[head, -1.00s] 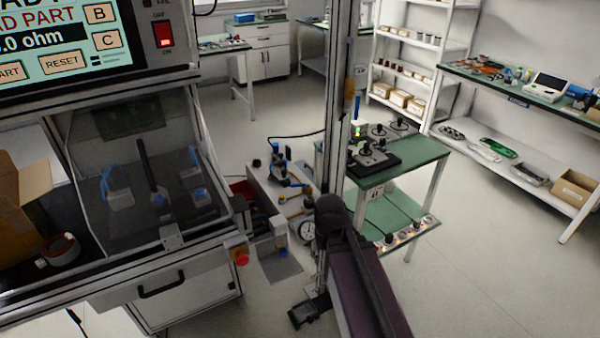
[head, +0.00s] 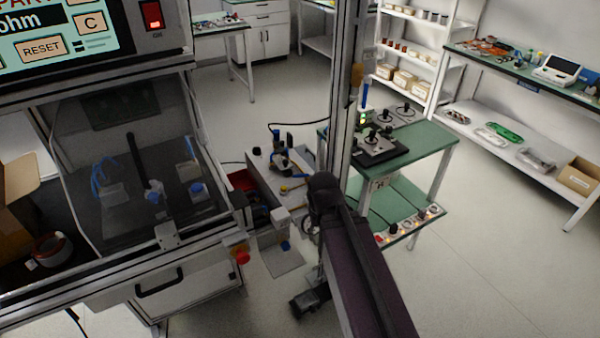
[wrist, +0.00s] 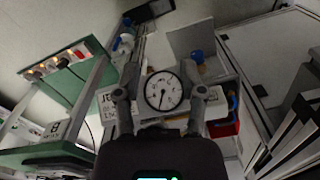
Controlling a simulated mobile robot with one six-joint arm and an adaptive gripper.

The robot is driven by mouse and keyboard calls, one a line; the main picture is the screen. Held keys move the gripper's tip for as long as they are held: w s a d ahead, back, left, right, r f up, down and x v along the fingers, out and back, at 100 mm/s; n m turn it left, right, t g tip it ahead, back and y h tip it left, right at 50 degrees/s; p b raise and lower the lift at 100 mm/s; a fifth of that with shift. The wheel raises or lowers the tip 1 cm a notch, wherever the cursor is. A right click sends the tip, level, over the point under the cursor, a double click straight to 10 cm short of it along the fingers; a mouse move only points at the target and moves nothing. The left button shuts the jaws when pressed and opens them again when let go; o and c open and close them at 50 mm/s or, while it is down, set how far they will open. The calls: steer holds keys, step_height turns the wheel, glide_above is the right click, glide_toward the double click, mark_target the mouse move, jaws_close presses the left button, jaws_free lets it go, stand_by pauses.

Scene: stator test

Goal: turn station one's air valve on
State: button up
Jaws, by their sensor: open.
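A round white pressure gauge (wrist: 163,91) faces me in the wrist view, between the two fingers of my gripper (wrist: 162,96). The fingers stand well apart, one on each side of the gauge, with nothing gripped. Whether they touch anything is unclear. In the head view the gauge (head: 306,226) is partly hidden behind my arm, at the end of a narrow grey bench (head: 268,178). A small yellow part (head: 285,189) lies or stands on that bench; I cannot tell whether it is the air valve. My fingers cannot be made out in the head view.
A red bin (wrist: 222,126) and a blue-topped part (wrist: 197,55) are close on the right in the wrist view. A green-topped cart (head: 425,140) stands right of the upright post. A glazed test enclosure (head: 125,190) is at left. Open floor lies at right.

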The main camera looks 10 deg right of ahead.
step_height(320, 180, up, 12)
steer(key=m+t+p, duration=0.2)
steer(key=m+p, duration=1)
steer(key=m, duration=0.6)
glide_above(299, 175)
steer(key=s, duration=0.3)
steer(key=shift+w+a+m, duration=0.15)
steer(key=shift+w+m, duration=0.05)
steer(key=shift+m, duration=0.1)
steer(key=shift+f, duration=0.1)
steer(key=w+f+b, duration=0.1)
steer(key=f+b, duration=0.8)
steer(key=w+f+b, duration=0.1)
steer(key=f+b, duration=0.3)
steer(key=shift+w+f+b, duration=0.15)
steer(key=shift+w+b, duration=0.15)
steer(key=shift+b, duration=0.1)
jaws_close()
